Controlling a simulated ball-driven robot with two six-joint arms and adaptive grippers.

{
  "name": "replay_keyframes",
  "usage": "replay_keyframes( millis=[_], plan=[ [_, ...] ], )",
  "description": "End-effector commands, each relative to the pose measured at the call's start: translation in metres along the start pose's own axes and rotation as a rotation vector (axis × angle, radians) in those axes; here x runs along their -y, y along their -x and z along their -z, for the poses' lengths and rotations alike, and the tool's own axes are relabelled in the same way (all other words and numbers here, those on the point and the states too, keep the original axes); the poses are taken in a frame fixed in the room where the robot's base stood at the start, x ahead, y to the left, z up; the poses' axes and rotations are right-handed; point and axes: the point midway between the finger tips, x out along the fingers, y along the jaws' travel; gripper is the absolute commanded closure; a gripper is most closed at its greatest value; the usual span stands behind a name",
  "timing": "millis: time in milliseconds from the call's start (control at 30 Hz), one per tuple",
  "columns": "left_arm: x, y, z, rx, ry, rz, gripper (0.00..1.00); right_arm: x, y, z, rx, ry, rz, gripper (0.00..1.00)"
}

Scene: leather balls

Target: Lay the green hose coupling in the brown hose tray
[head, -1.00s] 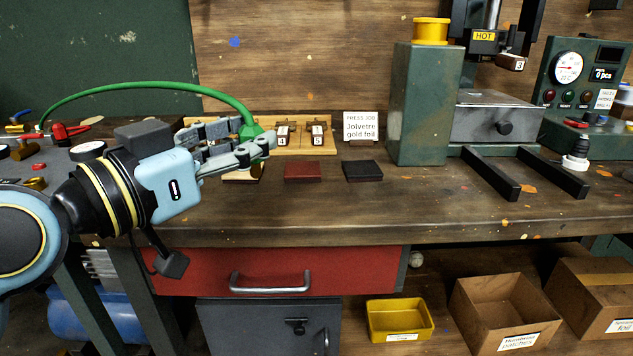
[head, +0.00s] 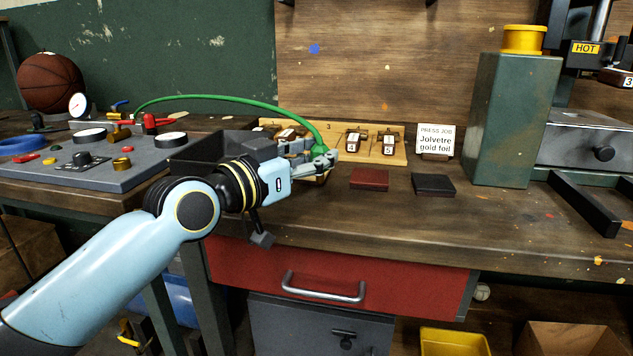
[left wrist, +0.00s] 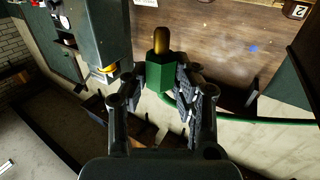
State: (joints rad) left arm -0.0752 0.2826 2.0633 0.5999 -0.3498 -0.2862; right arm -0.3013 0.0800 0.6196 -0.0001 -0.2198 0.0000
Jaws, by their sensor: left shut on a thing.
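The green hose coupling (left wrist: 158,73) has a six-sided green body and a brass end, seen in the left wrist view. My left gripper (left wrist: 163,88) is shut on it, one finger on each side. In the head view my left gripper (head: 328,160) is above the bench, in front of the wooden rack, with the green end of the coupling (head: 318,138) partly hidden by the fingers. A green hose (head: 215,97) arches from it to the left. I cannot make out a brown hose tray for certain. My right gripper is not in view.
A grey panel (head: 125,172) with knobs and valves lies at the left, a dark open bin (head: 195,155) behind my left arm. A basketball (head: 50,82) sits at the back left.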

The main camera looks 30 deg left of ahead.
Motion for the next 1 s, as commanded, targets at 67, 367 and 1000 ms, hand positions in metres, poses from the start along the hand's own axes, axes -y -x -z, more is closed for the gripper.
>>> replay_keyframes(
  millis=[67, 367, 1000],
  plan=[
    [0.0, 0.0, -0.02, 0.005, 0.005, 0.001, 1.0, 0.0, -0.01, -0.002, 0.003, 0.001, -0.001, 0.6],
    [-0.001, 0.0, -0.034, 0.001, 0.002, 0.0, 1.0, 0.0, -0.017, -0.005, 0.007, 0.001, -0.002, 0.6],
    [-0.001, 0.001, -0.037, 0.002, 0.002, 0.0, 0.52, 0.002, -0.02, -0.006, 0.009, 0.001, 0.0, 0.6]
  ],
)
